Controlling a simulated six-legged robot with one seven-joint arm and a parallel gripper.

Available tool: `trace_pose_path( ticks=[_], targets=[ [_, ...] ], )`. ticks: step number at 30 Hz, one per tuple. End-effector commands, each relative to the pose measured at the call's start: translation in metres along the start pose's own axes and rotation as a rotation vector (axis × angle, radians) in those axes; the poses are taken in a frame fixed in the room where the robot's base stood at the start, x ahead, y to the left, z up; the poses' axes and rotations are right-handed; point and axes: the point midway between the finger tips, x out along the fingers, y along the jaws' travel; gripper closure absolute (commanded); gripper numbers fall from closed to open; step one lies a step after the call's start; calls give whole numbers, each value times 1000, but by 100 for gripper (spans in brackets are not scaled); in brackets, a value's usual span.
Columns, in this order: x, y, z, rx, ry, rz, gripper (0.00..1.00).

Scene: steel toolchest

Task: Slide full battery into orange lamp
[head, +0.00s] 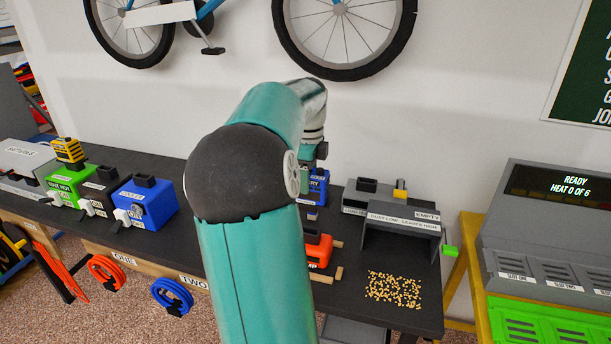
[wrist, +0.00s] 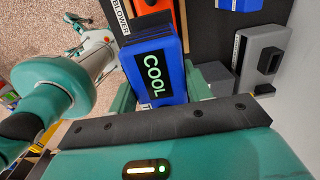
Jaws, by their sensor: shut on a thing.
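A blue battery (wrist: 160,55) with a dark screen reading "COOL" sits between the teal fingers of my gripper (wrist: 158,97). In the head view the same battery (head: 319,186) shows just past my arm, above the rear part of the bench, with my gripper (head: 312,178) mostly hidden. My gripper is shut on it. An orange device (head: 320,251), perhaps the lamp, is on the bench in front of it, partly covered by my arm. In the wrist view an orange body (wrist: 172,12) shows at the top, close to the battery. Its socket and the battery's charge level cannot be seen.
Green (head: 70,184), black (head: 105,189) and blue (head: 145,201) units stand on the bench at left; a yellow battery (head: 69,151) tops the green one. The charger station (head: 550,235) is beyond.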

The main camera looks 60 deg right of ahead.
Motion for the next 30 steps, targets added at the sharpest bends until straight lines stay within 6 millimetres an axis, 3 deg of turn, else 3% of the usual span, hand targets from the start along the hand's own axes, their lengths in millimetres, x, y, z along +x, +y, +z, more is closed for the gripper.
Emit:
trace_pose_path(
  ticks=[8,30],
  targets=[
    [4,0,0,-1,0,-1,92],
    [56,0,2,-1,0,-1,92]
  ],
)
